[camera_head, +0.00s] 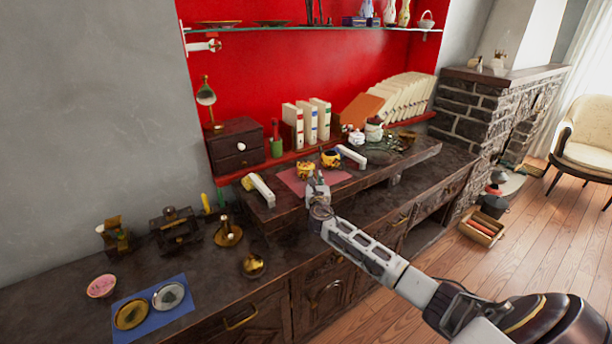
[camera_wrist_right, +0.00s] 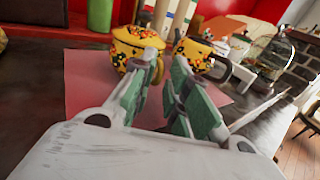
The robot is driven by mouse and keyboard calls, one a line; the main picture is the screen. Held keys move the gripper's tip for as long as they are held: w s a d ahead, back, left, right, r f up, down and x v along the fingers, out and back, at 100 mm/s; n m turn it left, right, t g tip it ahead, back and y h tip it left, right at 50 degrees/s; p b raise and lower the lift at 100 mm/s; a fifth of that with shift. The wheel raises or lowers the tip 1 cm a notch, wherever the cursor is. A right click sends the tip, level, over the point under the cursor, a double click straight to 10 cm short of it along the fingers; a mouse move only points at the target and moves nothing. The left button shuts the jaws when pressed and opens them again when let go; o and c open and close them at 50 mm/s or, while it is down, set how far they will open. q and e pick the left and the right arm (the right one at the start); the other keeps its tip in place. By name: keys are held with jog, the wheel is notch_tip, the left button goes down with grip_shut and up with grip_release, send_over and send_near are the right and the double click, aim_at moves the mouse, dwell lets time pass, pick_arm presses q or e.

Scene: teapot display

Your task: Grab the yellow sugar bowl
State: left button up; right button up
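The yellow sugar bowl (camera_head: 306,170) stands on a red mat (camera_head: 345,178) on the raised shelf of the dark sideboard. In the right wrist view, the sugar bowl (camera_wrist_right: 128,43) is a lidded yellow pot with dark and orange spots, partly hidden behind the left-hand finger. A similar yellow cup (camera_head: 331,158) with a dark opening stands just right of it. The cup also shows in the right wrist view (camera_wrist_right: 194,54). My right gripper (camera_head: 317,184) is in front of the mat, its fingers (camera_wrist_right: 168,65) apart with nothing between them. My left gripper is not in view.
A small drawer chest (camera_head: 237,147), upright books (camera_head: 307,122) and white jars stand behind. The lower counter holds a blue mat (camera_head: 150,325) with two plates.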

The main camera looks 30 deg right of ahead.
jog(key=shift+w+d, duration=0.15)
jog(key=shift+w, duration=0.2)
jog(key=shift+c, duration=0.3)
grip_shut()
